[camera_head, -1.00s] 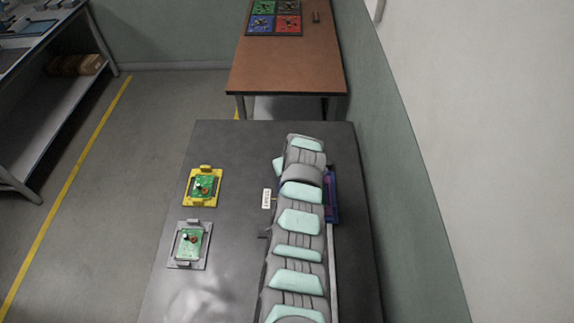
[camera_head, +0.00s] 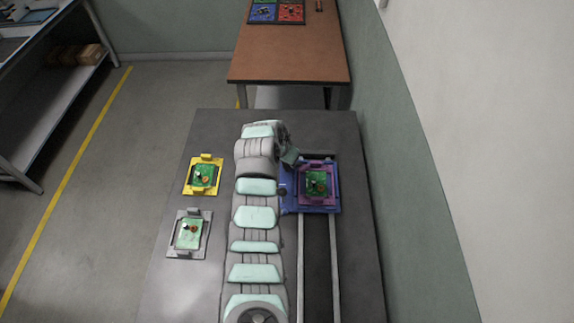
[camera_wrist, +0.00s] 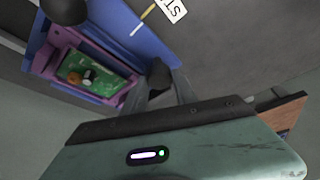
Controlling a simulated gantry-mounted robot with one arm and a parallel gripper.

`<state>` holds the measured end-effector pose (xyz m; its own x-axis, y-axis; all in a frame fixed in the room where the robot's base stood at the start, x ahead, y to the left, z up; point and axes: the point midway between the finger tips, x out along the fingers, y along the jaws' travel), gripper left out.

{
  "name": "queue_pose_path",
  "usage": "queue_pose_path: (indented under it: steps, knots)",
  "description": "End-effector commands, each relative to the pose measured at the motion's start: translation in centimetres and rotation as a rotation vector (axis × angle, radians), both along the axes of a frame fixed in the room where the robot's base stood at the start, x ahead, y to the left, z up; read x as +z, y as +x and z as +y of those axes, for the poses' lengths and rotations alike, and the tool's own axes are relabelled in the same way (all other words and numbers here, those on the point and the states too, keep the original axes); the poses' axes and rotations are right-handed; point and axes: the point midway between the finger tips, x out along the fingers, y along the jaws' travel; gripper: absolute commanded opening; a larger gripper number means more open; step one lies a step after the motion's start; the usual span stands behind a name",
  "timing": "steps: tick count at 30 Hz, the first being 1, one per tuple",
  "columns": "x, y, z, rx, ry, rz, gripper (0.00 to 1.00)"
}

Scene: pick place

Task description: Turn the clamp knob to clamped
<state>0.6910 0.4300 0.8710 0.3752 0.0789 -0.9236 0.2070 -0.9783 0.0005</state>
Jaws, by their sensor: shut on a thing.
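A blue base plate (camera_head: 331,207) on the dark table carries a purple frame (camera_head: 303,167) with a green circuit board (camera_head: 317,184) lying in it. They also show in the wrist view as the blue plate (camera_wrist: 150,42), purple frame (camera_wrist: 65,36) and green board (camera_wrist: 98,72). My gripper (camera_wrist: 168,88) is at the plate's edge, its grey fingers partly hidden by its housing. It is shut on a dark piece, which looks like the clamp knob (camera_wrist: 160,74). In the head view my arm covers much of the plate's left side, and the fingertips are hard to make out.
A yellow fixture (camera_head: 190,188) and a grey fixture (camera_head: 177,250), each with a green board, lie left of my arm. Two rails (camera_head: 334,265) run below the plate. A wall stands close on the right.

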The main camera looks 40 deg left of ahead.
Motion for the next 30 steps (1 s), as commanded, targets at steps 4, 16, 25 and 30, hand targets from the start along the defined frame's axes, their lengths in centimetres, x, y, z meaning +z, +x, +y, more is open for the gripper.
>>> queue_pose_path:
  steps: [4,16,25,30]
  knots:
    - [-0.49,0.02,0.2,-0.107,0.001,-0.002,0.0]
    - [-0.27,-0.05,0.22,-0.277,0.0,0.001,0.0]
    - [-0.08,-0.04,0.19,-0.302,-0.001,0.002,0.0]
    - [-0.08,-0.04,0.18,-0.302,0.0,0.002,0.0]
